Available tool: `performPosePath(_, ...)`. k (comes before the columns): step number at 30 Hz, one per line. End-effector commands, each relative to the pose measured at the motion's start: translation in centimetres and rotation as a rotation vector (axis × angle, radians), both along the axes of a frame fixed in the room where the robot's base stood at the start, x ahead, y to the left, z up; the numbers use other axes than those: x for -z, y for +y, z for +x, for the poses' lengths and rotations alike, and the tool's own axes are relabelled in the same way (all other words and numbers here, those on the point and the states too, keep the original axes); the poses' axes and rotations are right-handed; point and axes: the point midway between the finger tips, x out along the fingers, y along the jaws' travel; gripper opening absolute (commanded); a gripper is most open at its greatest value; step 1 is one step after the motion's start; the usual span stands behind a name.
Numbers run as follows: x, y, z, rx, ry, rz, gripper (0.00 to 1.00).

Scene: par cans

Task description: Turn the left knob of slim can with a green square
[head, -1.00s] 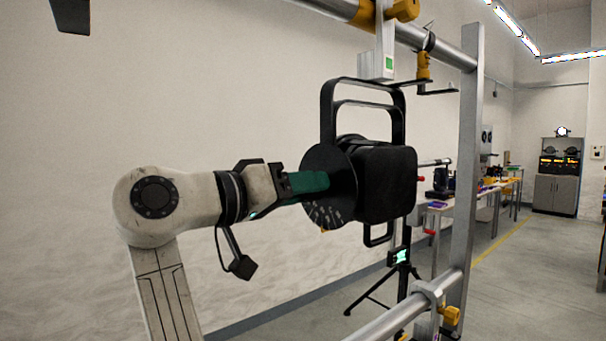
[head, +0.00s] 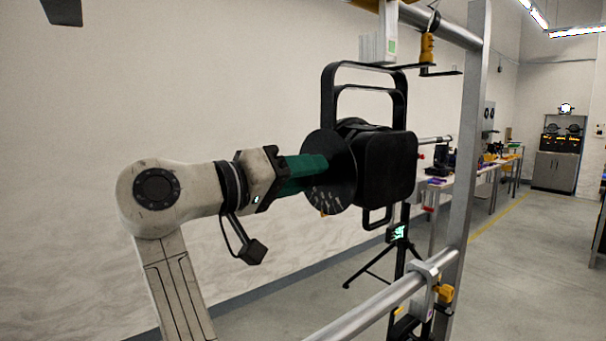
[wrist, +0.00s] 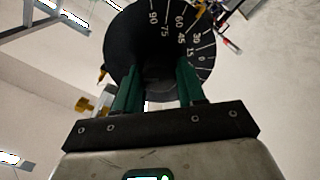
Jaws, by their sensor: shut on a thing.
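The slim black can (head: 388,168) hangs from the upper rail by its black yoke (head: 364,70). A round black disc (head: 330,172) with white degree marks is on the can's left side; the disc also shows in the wrist view (wrist: 130,45), with numbers from 0 to 90. My gripper (head: 322,166) reaches the disc's middle from the left. In the wrist view its green fingers (wrist: 166,78) are shut on the knob at the disc's centre, which is mostly hidden in dark shadow.
A metal upright (head: 465,150) stands right of the can, with a lower rail (head: 385,302) below. A black tripod (head: 398,262) stands behind. Workbenches (head: 470,180) are farther right. The wall side at left is clear.

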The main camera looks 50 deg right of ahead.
Motion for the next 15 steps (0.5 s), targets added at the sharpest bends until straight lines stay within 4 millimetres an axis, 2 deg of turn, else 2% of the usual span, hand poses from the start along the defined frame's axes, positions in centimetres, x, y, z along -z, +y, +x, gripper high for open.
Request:
performPosePath(1,-0.26,-0.02,0.2,-0.008,0.002,-0.006,0.09)
performPosePath(2,-0.26,-0.02,0.2,-0.008,0.002,-0.006,0.41)
performPosePath(3,-0.24,-0.02,0.19,-0.007,0.001,-0.006,0.44)
performPosePath(9,-0.15,-0.01,0.11,-0.005,0.0,-0.004,0.64)
performPosePath(15,-0.08,-0.01,0.07,-0.003,0.0,-0.003,0.65)
